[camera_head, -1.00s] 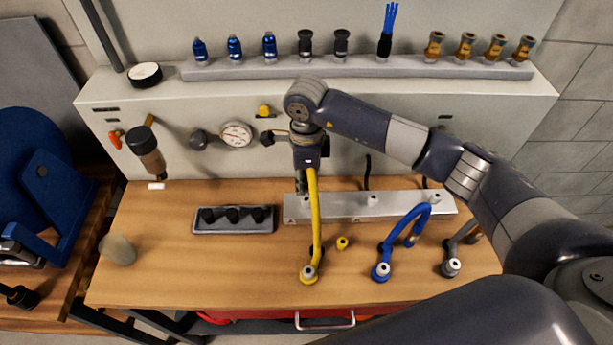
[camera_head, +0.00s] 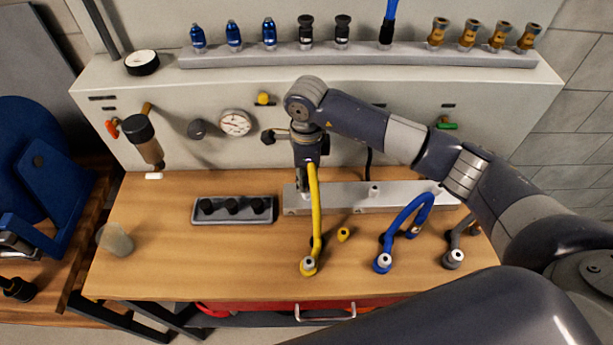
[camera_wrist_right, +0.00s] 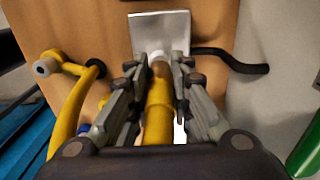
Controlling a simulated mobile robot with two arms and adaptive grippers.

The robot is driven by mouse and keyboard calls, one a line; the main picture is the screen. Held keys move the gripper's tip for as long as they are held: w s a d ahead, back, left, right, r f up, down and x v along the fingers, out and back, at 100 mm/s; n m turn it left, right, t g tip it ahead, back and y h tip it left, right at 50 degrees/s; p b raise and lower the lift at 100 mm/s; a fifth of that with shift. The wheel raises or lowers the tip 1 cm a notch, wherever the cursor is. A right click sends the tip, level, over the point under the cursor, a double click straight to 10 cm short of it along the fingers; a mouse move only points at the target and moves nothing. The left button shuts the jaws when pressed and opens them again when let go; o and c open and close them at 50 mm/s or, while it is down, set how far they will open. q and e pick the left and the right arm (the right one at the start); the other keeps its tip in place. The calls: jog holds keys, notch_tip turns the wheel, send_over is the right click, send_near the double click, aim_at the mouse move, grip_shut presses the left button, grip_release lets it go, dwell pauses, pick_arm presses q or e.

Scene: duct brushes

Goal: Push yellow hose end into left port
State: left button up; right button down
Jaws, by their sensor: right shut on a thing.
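My right gripper (camera_head: 304,188) is shut on the yellow hose (camera_head: 316,215) near its end, over the left part of the metal port bar (camera_head: 340,197). In the right wrist view my right gripper (camera_wrist_right: 160,85) has its fingers on both sides of the yellow hose (camera_wrist_right: 158,115). A white piece (camera_wrist_right: 160,58) shows at the hose's tip, against the bar (camera_wrist_right: 150,28). The left port is hidden by the gripper and hose, so I cannot tell whether the tip is inside it. The hose's other end stands on the bench at a fitting. My left gripper is not in view.
A blue hose (camera_head: 400,215) arches at the right, beside a grey hose (camera_head: 455,245). A small yellow piece (camera_head: 343,234) lies on the bench. A dark tray (camera_head: 233,209) with black knobs is left of the bar.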

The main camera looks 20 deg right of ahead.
jog(key=shift+b, duration=0.3)
dwell(0.6)
jog(key=shift+b, duration=0.55)
dwell(0.8)
jog(key=shift+f+b, duration=0.55)
jog(key=c, duration=1.4)
grip_release()
jog(key=shift+o, duration=0.2)
notch_tip(320, 180, up, 12)
jog(key=shift+r, duration=0.1)
